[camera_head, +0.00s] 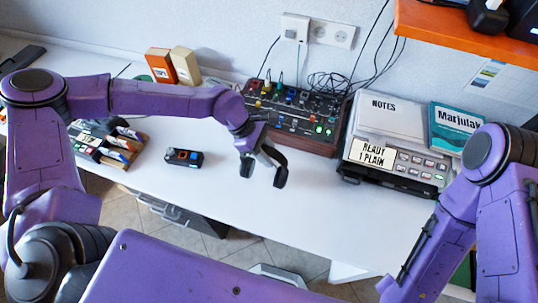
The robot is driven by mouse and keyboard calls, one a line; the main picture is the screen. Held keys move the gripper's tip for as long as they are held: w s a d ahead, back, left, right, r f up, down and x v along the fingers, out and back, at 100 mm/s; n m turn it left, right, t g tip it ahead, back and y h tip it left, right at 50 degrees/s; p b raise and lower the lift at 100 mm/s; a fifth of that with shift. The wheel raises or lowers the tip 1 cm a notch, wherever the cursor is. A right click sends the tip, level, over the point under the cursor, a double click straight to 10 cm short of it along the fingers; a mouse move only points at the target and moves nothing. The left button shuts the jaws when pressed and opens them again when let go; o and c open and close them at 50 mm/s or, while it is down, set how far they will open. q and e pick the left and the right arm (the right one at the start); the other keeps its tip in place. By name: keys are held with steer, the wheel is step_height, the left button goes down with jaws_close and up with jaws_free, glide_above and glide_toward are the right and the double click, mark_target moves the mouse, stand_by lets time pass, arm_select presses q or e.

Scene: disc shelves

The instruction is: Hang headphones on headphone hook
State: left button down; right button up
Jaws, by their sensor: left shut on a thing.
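My left gripper (258,148) is above the white desk, near the front of the mixer. It is shut on black headphones (281,174). The headphones hang below the gripper, with one dark ear cup on each side. The gripper and its wrist partly hide the band. I cannot make out the headphone hook in this view. My right arm comes in at the right edge, and its gripper is outside the picture.
The white desk (300,222) is clear in front. A mixer with cables (292,120) and a grey machine (388,122) stand behind. A small black device (183,157) lies left of the headphones. An orange shelf (462,33) juts out at the upper right.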

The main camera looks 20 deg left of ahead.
mark_target(278, 169)
arm_select(q)
steer(key=f, duration=0.1)
steer(key=f+p, duration=0.1)
steer(key=f, duration=0.1)
steer(key=shift+w+d+f, duration=0.1)
steer(key=shift+w+f, duration=0.2)
steer(key=shift+w, duration=0.1)
steer(key=shift+f, duration=0.35)
steer(key=c, duration=0.8)
jaws_free()
